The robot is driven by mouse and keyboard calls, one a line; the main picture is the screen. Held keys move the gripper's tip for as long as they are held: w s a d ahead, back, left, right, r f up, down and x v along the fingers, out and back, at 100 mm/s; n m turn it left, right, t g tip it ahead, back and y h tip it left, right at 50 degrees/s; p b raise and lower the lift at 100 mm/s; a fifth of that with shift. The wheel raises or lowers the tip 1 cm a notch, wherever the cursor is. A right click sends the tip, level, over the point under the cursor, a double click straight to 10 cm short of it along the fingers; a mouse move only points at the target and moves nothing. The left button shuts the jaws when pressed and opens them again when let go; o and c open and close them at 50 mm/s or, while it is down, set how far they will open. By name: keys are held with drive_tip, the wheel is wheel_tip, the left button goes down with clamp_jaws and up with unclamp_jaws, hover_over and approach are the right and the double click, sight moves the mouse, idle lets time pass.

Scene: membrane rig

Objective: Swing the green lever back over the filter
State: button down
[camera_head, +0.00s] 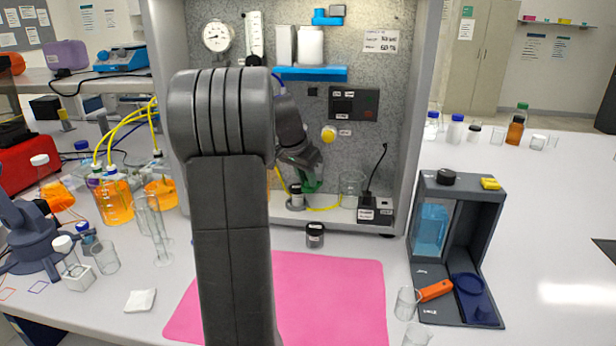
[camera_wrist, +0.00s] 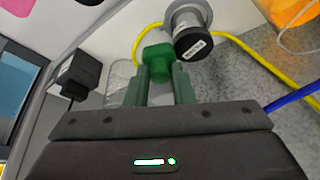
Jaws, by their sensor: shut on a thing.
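The green lever (camera_wrist: 157,54) shows in the wrist view with its block-like end between my fingertips. My gripper (camera_wrist: 161,72) is shut on it. The filter (camera_wrist: 190,34), a grey cylinder with a labelled black face, is right beside the lever, to its upper right; the lever's end does not appear to cover that face. In the head view my gripper (camera_head: 309,183) is low in the rig, just right of the filter (camera_head: 296,196). My arm hides part of the rig there, and the lever is too small to tell from my fingers.
A yellow tube (camera_wrist: 262,62) runs behind the filter. A clear beaker (camera_head: 351,184) and a black socket box (camera_head: 376,208) stand to the right in the rig. A dark-lidded jar (camera_head: 315,235) stands in front, behind the pink mat (camera_head: 330,290).

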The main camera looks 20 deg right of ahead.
idle(0.4)
drive_tip(key=c, duration=1.3)
unclamp_jaws()
drive_tip(key=shift+o, duration=0.2)
drive_tip(key=shift+r, duration=0.1)
drive_tip(key=v, duration=1.3)
drive_tip(key=shift+r, duration=0.35)
drive_tip(key=shift+a, duration=0.1)
